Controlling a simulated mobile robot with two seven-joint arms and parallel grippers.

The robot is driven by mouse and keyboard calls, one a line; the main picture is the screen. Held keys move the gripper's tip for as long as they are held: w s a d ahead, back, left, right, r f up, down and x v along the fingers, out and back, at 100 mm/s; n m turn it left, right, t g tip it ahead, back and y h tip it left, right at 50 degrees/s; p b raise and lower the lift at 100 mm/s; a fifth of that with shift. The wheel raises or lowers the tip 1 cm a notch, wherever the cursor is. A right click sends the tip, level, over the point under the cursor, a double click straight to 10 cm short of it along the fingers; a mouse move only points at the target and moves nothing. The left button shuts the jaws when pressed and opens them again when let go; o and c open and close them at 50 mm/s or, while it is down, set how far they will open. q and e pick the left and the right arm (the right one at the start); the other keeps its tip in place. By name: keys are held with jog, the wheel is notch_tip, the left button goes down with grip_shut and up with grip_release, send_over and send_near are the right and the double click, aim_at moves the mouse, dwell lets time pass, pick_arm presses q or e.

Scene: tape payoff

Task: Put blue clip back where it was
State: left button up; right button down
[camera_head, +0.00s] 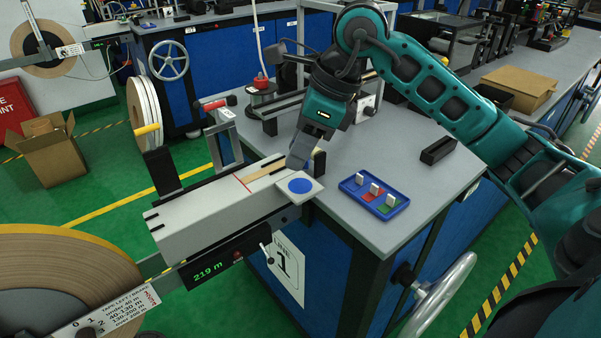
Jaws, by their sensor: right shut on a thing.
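My right gripper (300,158) reaches down from above onto the right end of the pale tape track (212,212). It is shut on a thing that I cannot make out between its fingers. A white square plate with a blue disc (300,186) is right by its fingertips; I cannot tell whether they touch. A blue tray (400,208) to the right has blue, red and green areas with three small pale upright pieces, one of them at the blue end (360,179). I cannot identify a blue clip with certainty. My left gripper is not in view.
The grey bench top (430,185) has free room around the tray. A black slotted block (438,150) lies behind it. A large tape roll (62,265) stands at the lower left, a handwheel (440,300) at the bench front. A 219 m display (210,270) sits under the track.

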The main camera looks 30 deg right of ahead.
aim_at(300, 186)
notch_tip(300, 186, down, 4)
jog(key=shift+b, duration=0.4)
jog(key=shift+f, duration=0.1)
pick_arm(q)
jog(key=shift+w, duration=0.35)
pick_arm(e)
jog(key=shift+f, duration=0.2)
jog(key=c, duration=1.2)
grip_release()
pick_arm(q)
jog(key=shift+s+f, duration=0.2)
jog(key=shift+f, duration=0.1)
pick_arm(e)
jog(key=o, duration=0.4)
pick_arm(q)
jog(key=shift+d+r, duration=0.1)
pick_arm(e)
jog(key=shift+r, duration=0.15)
